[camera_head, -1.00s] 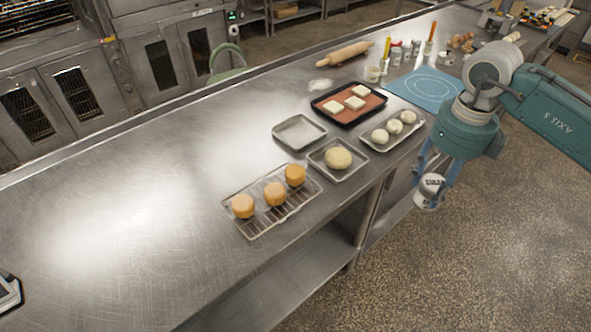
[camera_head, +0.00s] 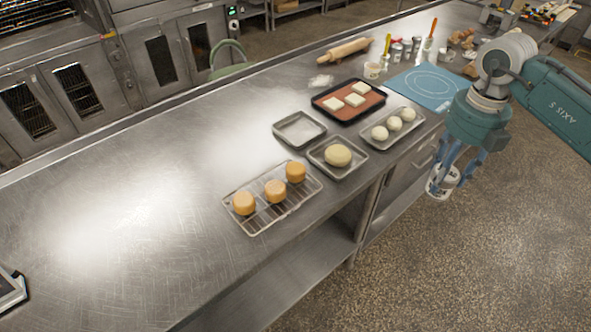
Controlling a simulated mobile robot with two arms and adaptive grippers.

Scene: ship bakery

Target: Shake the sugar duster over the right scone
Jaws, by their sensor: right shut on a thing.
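My right gripper (camera_head: 446,176) is shut on the sugar duster, a white canister (camera_head: 438,186) with a dark label. It is held tilted beyond the table's front edge, over the floor in the picture. The fingers hide part of it. The right scone (camera_head: 295,171) is the rightmost of three round golden scones on a wire rack (camera_head: 261,222). The middle scone (camera_head: 275,190) and left scone (camera_head: 243,203) stand beside it. The gripper is well to the right of the rack. My left gripper is not in view.
A rolling pin (camera_head: 345,51) lies behind. The table's left is mostly clear.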

